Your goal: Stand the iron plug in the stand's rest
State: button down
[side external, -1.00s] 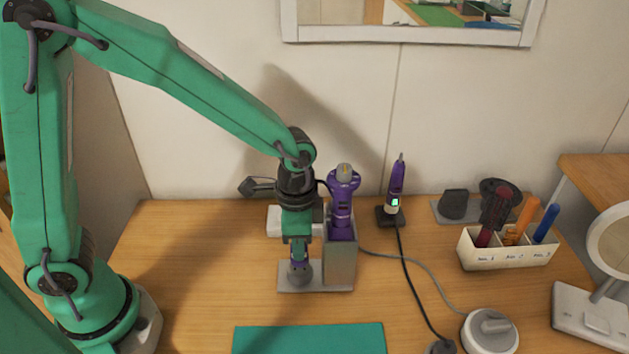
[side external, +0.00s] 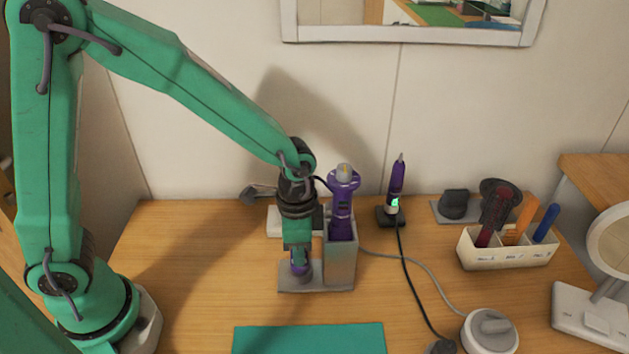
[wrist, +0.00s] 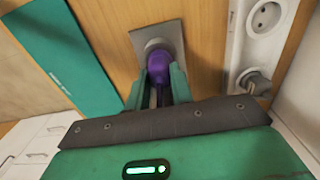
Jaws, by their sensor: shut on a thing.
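The purple iron plug (side external: 300,268) is held upright between the fingers of my gripper (side external: 299,258), and it also shows in the wrist view (wrist: 159,67). The stand (side external: 342,265) is grey, with a flat base plate and a tall holder. The plug is over the left part of its base plate, and its lower end is at a round grey rest (side external: 302,277). I cannot tell how deep it sits in the rest. A purple iron (side external: 342,205) stands in the tall holder, just right of my gripper. In the wrist view the base plate (wrist: 172,34) lies beyond the plug.
A white socket strip (wrist: 240,48) lies behind the stand, with a grey plug (wrist: 256,82) at it. A purple tool (side external: 396,185) stands on a black base to the right. A teal mat (side external: 308,339) lies in front. A white organizer (side external: 506,252) stands at right.

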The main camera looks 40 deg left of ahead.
jog(key=shift+f, duration=0.45)
jog(key=c, duration=1.1)
grip_release()
jog(key=shift+c, duration=0.2)
jog(key=shift+r, duration=0.15)
jog(key=shift+r, duration=3.75)
jog(key=shift+a+r, duration=0.35)
jog(key=shift+r, duration=0.1)
jog(key=s+a+r+n+t, duration=0.5)
jog(key=s+a+r+n, duration=0.4)
jog(key=a, duration=0.5)
jog(key=shift+s+r+t, duration=0.3)
jog(key=shift+s+r, duration=0.5)
jog(key=shift+s, duration=0.1)
